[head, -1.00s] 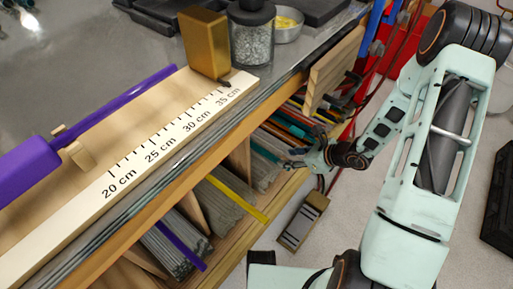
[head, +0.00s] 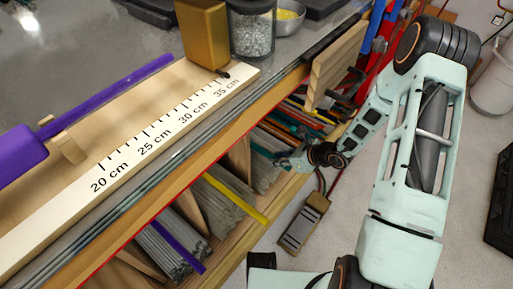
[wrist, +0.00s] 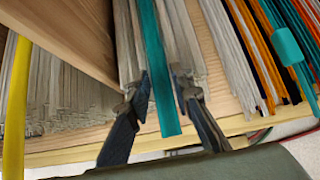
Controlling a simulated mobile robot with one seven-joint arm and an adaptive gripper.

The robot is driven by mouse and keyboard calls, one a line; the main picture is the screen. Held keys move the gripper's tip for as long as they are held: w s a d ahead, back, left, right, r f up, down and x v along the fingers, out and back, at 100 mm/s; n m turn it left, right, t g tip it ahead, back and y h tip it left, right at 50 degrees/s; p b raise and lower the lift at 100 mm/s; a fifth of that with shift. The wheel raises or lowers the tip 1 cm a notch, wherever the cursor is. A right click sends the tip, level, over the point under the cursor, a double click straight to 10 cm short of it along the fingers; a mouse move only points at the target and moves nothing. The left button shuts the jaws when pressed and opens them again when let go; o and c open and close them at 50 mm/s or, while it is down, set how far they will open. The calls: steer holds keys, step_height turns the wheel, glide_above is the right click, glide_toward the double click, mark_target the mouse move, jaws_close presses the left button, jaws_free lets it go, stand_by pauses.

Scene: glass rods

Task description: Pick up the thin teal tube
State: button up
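The thin teal tube (wrist: 158,75) sticks out of a shelf compartment among clear glass rods, its near end toward me in the wrist view. My gripper (wrist: 163,92) is open, with one finger on each side of the tube and small gaps showing between. In the head view my gripper (head: 284,161) is at the shelf front, by the compartment where a teal tube (head: 262,151) shows; much of the tube is hidden among the rods.
A wooden divider (wrist: 70,35) stands left of the tube's compartment. A yellow rod (wrist: 17,100) juts out further left. To the right are orange, dark and white rods and a thicker teal piece (wrist: 287,46). The bench top (head: 130,90) overhangs the shelf.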

jaws_close()
